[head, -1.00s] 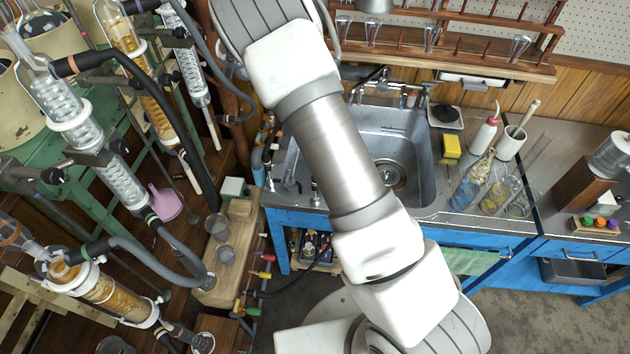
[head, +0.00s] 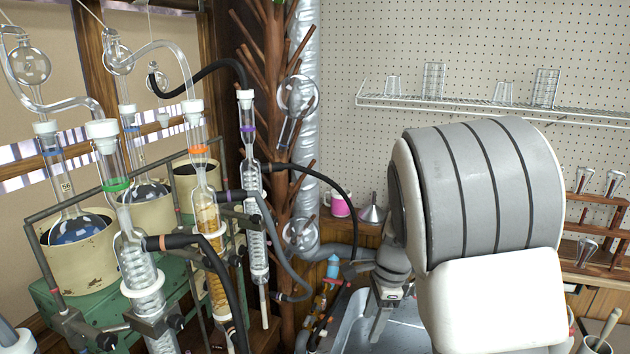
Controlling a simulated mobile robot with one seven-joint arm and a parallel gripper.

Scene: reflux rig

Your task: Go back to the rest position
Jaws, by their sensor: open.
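My arm, white with grey ribbed bands, fills the right middle of the head view. Its big elbow part covers much of the wall behind. My gripper (head: 381,322) shows small and partly hidden at the left side of the arm, pointing down over the sink (head: 350,325). It is open, and I see nothing held in it. The gap between its fingers is hard to make out at this angle.
Glass condensers (head: 140,270) with hoses and flasks crowd the left. A branched wooden drying post (head: 277,150) stands left of my gripper. A pink mug (head: 340,204) and a metal funnel (head: 374,210) sit behind it. A wire shelf (head: 480,106) with glasses hangs on the pegboard.

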